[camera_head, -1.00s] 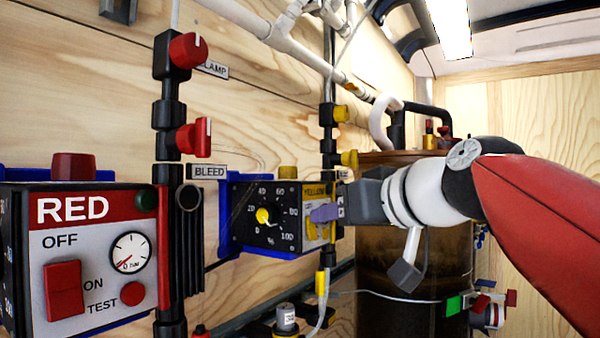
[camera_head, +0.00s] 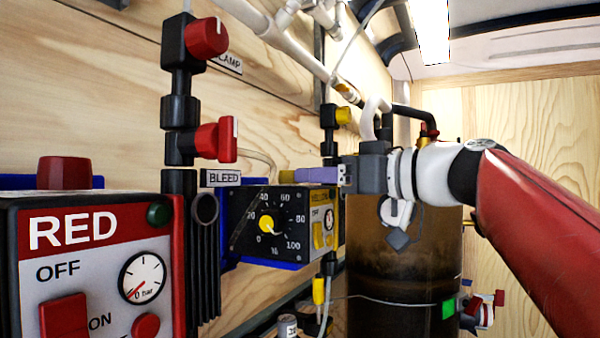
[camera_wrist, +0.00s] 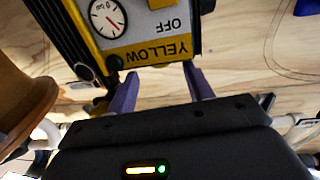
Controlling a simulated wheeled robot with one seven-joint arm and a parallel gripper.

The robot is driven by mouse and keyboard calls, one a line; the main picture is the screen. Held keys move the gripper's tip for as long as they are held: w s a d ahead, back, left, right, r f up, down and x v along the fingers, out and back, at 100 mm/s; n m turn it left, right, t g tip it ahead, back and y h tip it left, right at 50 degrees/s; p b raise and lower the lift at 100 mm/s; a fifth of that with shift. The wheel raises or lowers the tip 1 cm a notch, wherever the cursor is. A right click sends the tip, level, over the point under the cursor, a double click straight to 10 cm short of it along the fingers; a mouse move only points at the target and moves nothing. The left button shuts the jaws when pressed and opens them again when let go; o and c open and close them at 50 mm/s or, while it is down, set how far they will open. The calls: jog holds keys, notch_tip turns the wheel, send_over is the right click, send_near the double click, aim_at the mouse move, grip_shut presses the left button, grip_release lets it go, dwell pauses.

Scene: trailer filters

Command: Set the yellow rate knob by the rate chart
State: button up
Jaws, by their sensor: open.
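The yellow rate knob (camera_head: 266,220) sits on a black dial face marked 0 to 100 %, on the left side of the YELLOW box (camera_head: 328,196). Its white pointer mark seems to face lower right; the exact setting is too small to read. My gripper (camera_head: 300,175) is open and empty, its purple fingers pointing left at the height of the box's top edge, up and right of the knob. In the wrist view, the fingers (camera_wrist: 160,82) stand apart beside the YELLOW label of the box (camera_wrist: 150,25), which appears upside down. The knob is outside that view. I see no rate chart.
The RED box (camera_head: 90,240) stands at near left. White pipes run above. A brown tank (camera_head: 400,270) stands behind my wrist.

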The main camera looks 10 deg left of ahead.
aim_at(289, 177)
jog(key=shift+p+x, duration=0.4)
jog(key=shift+x, duration=1.85)
jog(key=shift+s, duration=0.1)
jog(key=c, duration=1)
jog(key=shift+s+f+m+t+h+b, duration=0.15)
jog(key=shift+m+t+h+b, duration=0.15)
jog(key=shift+m+t+b, duration=0.15)
jog(key=shift+m+t, duration=0.25)
jog(key=shift+t, duration=0.2)
jog(key=o, duration=1)
